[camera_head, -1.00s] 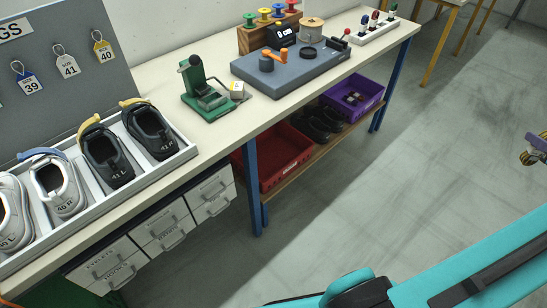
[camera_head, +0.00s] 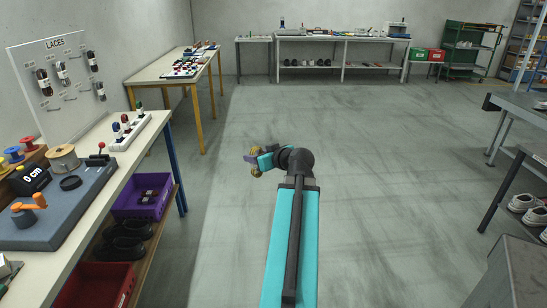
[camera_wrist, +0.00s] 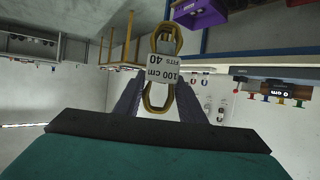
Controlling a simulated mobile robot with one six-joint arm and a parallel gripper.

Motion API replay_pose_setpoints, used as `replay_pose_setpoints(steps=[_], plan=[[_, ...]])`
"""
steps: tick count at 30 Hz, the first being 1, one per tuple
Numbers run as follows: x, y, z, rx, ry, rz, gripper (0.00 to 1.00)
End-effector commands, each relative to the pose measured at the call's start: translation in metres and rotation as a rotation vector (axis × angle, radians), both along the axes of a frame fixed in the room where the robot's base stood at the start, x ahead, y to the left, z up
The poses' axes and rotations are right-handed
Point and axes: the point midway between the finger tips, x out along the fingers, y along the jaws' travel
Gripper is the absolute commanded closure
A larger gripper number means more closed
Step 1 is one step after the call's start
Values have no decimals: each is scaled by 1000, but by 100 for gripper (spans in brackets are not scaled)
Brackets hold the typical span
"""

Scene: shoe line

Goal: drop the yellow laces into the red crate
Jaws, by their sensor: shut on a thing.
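The yellow laces (camera_wrist: 161,98), a bundled loop with a white tag reading "100 cm FITS 40", are held between the fingers of my gripper (camera_wrist: 160,108) in the wrist view. In the head view my gripper (camera_head: 254,161) is out over open floor, right of the workbench, with the yellow laces (camera_head: 258,174) small at its fingers. The red crate (camera_head: 100,282) is on the bench's lower shelf at bottom left, partly cut off by the frame. My gripper is well apart from it.
A purple crate (camera_head: 141,202) sits farther along the same shelf, with dark shoes (camera_head: 125,240) between the two crates. The bench top (camera_head: 104,128) overhangs the shelf, and a blue leg (camera_head: 176,165) stands at its far end. Floor around my arm is clear.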

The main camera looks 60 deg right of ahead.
Motion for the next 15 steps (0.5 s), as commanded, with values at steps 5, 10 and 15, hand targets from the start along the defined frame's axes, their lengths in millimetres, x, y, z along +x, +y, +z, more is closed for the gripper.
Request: replay_pose_setpoints(steps=[5,10,15], plan=[[45,31,-3,-2,1,27,89],[83,60,-4,-1,-1,47,89],[118,92,-5,-1,-1,67,89]])
